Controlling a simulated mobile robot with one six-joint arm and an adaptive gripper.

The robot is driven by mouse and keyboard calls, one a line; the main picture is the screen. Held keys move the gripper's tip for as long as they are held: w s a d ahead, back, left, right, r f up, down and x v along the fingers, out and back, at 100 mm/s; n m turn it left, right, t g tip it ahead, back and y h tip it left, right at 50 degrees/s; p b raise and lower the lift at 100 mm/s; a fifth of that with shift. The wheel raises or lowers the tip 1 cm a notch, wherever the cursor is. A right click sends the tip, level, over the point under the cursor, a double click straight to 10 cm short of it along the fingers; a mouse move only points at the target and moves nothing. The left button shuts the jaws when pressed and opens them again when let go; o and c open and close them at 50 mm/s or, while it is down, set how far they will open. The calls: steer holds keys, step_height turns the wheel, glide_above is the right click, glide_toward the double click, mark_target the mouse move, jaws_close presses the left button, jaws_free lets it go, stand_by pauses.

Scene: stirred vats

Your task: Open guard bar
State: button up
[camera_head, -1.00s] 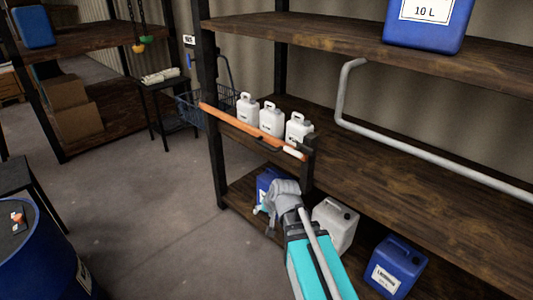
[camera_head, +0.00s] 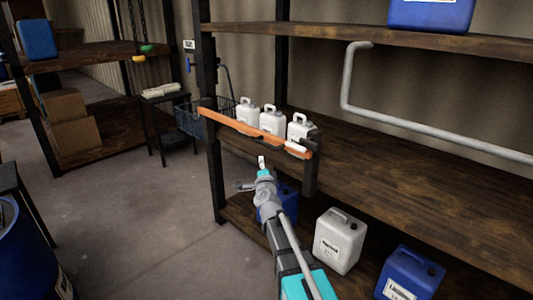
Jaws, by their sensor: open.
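The orange guard bar (camera_head: 232,124) runs across the front of the middle shelf at its left end, in front of the white jugs. It slopes down to the right and ends at a short dark post (camera_head: 312,165), beside a small white piece (camera_head: 296,149). Its left end lies at the dark shelf upright. My gripper (camera_head: 252,174) is open and empty, below the bar's middle and apart from it in the picture. The depth between them is hard to tell.
Three white jugs (camera_head: 272,121) stand behind the bar. Below are a white canister (camera_head: 339,241) and a blue canister (camera_head: 409,274). A grey pipe (camera_head: 440,135) crosses above the shelf. A blue drum (camera_head: 25,262) stands at the left. The floor between is clear.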

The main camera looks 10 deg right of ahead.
mark_target(265, 144)
steer(key=shift+w+d+f+m+h, duration=0.1)
steer(key=shift+w+d+m+h, duration=0.05)
steer(key=shift+d+m+h, duration=0.65)
steer(key=shift+w+a, duration=0.15)
steer(key=shift+a, duration=0.1)
steer(key=w, duration=0.4)
steer(key=w+d+r+p, duration=0.1)
steer(key=w, duration=0.4)
steer(key=w+d+r, duration=0.1)
steer(key=w, duration=0.3)
steer(key=shift+w+p, duration=0.15)
steer(key=shift+p, duration=0.15)
steer(key=shift+c, duration=0.2)
jaws_close()
